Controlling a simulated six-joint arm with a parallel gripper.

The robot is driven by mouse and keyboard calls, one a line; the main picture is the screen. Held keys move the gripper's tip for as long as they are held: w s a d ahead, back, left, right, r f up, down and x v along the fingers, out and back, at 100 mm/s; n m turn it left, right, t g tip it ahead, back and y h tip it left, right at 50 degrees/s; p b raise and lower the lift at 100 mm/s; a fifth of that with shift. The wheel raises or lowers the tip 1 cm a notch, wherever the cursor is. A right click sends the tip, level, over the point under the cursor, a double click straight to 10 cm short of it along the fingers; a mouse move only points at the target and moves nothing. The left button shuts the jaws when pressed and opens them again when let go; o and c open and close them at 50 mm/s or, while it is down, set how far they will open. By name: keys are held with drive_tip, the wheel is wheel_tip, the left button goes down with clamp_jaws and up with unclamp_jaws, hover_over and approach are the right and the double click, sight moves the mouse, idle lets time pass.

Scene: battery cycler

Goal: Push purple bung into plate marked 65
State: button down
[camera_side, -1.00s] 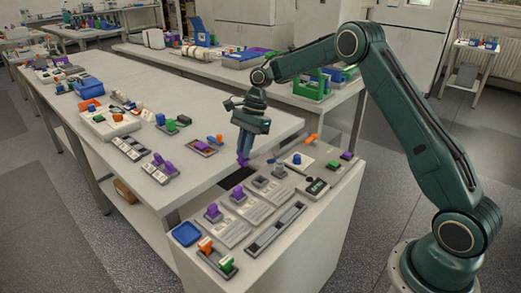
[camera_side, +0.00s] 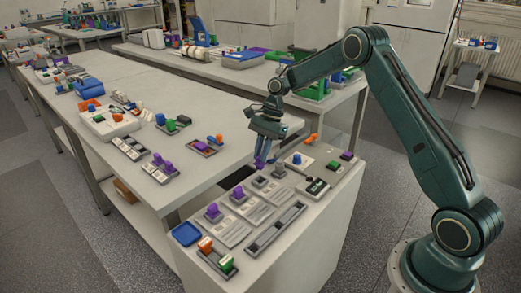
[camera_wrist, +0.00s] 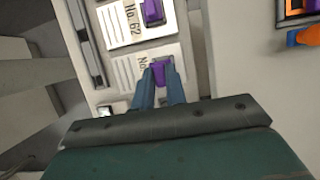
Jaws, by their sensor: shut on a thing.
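My gripper (camera_side: 264,158) is shut on a purple bung (camera_wrist: 158,72), seen between the blue fingertips in the wrist view. The gripper points down over the row of labelled plates at the bench end. In the wrist view, the bung overlaps a white-labelled plate (camera_wrist: 132,66) reading "No."; my finger hides its number. Whether the bung touches this plate, I cannot tell. The neighbouring plate (camera_wrist: 125,28) reads "No. 62" and has its own purple bung. In the side view, a plate with a grey socket (camera_side: 260,182) lies just below the gripper. No number 65 is legible.
Two plates with purple bungs (camera_side: 212,211) stand to the left in the row. A long grey slotted rail (camera_side: 275,229) lies along the front. A blue tray (camera_side: 186,234) sits at the left corner. A blue-knobbed plate (camera_side: 297,161) and an orange piece (camera_side: 310,138) lie to the right.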

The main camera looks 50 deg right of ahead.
sight(261, 166)
drive_tip(key=shift+f, duration=2.75)
drive_tip(key=shift+f, duration=0.25)
drive_tip(key=c, duration=1.3)
unclamp_jaws()
drive_tip(key=shift+c, duration=0.2)
drive_tip(key=shift+r, duration=0.1)
drive_tip(key=v, duration=1.3)
drive_tip(key=shift+d+r, duration=0.2)
drive_tip(key=shift+r, duration=0.05)
drive_tip(key=shift+r, duration=0.1)
